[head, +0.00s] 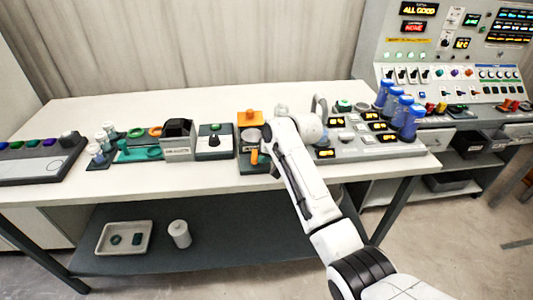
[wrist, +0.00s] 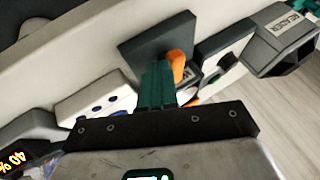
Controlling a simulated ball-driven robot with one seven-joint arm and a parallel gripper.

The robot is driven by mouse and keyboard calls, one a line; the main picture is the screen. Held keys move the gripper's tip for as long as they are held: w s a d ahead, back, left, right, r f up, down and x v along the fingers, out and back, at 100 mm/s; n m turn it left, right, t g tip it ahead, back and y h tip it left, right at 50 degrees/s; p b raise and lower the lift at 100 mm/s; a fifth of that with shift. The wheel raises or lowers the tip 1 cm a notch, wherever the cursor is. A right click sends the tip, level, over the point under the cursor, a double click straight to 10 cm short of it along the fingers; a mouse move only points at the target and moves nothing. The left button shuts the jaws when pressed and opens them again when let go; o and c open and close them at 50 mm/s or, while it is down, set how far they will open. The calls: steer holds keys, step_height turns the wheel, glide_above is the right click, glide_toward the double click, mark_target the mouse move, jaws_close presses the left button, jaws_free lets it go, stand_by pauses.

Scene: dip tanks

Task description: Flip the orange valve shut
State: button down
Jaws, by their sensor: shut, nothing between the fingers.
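The orange valve shows in the head view as a small upright orange lever (head: 254,157) on a dark base near the table's front edge, left of my arm. In the wrist view the orange lever (wrist: 178,64) stands beside the dark square plate (wrist: 150,38). My gripper (wrist: 158,68) has its teal fingers closed together, just left of the lever in the wrist view. They partly overlap the plate there, and I cannot tell whether they touch the lever. In the head view my wrist hides the fingers.
A white box with a dark knob (head: 214,141) and a grey labelled bin (head: 178,144) stand to the left. A button panel (head: 370,148) with blue bottles (head: 411,122) stands to the right. Another orange block (head: 250,117) sits behind the lever. The table's back left is clear.

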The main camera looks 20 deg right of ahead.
mark_target(252, 161)
steer(key=shift+s+a+r+m+h+p, duration=0.15)
steer(key=shift+a+m+h+p, duration=0.45)
steer(key=shift+m+p, duration=0.35)
steer(key=shift+a+m+t+h, duration=0.3)
steer(key=shift+m+h, duration=0.3)
steer(key=shift+m, duration=0.25)
steer(key=m, duration=0.1)
steer(key=m+h+b, duration=0.1)
steer(key=a+m+h, duration=0.1)
steer(key=shift+a+f+m, duration=0.1)
steer(key=shift+f+m, duration=0.2)
steer(key=shift+m, duration=0.1)
steer(key=m+h+b, duration=0.1)
steer(key=a+m+g+h+b, duration=0.1)
steer(key=b, duration=0.1)
steer(key=shift+w+f+m, duration=0.15)
steer(key=shift+w+m, duration=0.05)
steer(key=shift+m, duration=0.2)
steer(key=m+b, duration=0.1)
steer(key=b, duration=0.1)
steer(key=a+m+g+h+b, duration=0.1)
steer(key=m+b, duration=0.1)
steer(key=b, duration=0.1)
steer(key=shift+w+h, duration=0.3)
steer(key=shift+w, duration=0.05)
steer(key=shift+s+d+r+p, duration=0.1)
steer(key=shift+r+p, duration=0.25)
